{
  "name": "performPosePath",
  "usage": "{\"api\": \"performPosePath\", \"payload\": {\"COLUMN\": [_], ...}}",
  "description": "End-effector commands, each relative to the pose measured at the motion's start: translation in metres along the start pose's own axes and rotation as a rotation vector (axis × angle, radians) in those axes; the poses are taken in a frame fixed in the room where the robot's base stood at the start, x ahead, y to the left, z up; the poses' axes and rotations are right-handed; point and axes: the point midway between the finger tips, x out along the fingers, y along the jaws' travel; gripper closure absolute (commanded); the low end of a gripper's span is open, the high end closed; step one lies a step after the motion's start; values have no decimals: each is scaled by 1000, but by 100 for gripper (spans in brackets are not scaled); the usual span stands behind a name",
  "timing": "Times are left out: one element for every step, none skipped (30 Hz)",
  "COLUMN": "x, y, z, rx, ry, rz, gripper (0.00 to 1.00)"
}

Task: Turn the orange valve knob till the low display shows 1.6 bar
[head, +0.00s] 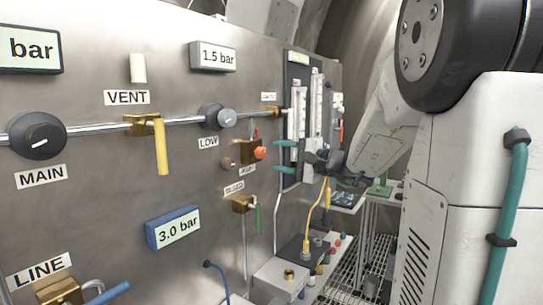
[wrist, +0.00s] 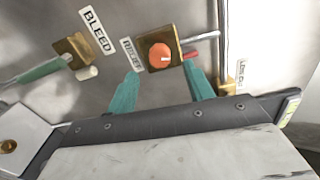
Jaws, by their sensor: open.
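The orange valve knob (head: 260,153) sits on a brass block on the steel panel. In the wrist view the knob (wrist: 159,54) shows a small white mark, with a label reading RELIEF beside it. My gripper (head: 284,156) is just right of the knob in the head view, its two teal fingers apart. In the wrist view the open fingertips (wrist: 160,68) lie either side of the knob's lower edge, with nothing held; I see no contact. The low display (head: 216,56), above the grey LOW knob (head: 217,117), reads 1.5 bar.
A yellow VENT handle (head: 161,147) and black MAIN knob (head: 38,136) are on the pipe at left. A blue display (head: 173,227) reads 3.0 bar. A green BLEED handle (wrist: 40,71) is left of my gripper in the wrist view. A bench (head: 283,277) stands below.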

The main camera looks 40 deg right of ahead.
Motion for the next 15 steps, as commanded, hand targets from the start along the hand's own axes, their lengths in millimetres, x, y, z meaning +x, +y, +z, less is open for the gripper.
{"api": "performPosePath", "payload": {"x": [-9,-13,-17,-20,-23,-25,-27,-28,-28,-28,-28,-28,-28,-28,-28], "y": [0,0,0,0,0,0,0,0,0,0,0,0,0,0,0], "z": [-1,-1,-1,-1,-1,0,0,0,0,0,0,0,0,0,0], "rx": [-1,0,1,1,1,1,1,1,1,1,1,1,1,1,1], "ry": [2,3,3,2,2,1,0,0,0,-1,-1,-1,-1,-1,-1], "rz": [0,0,0,0,0,0,1,1,1,1,1,1,1,1,1], "gripper": [48,48,48,48,48,48,48,48,48,48,48,48,48,48,48]}}
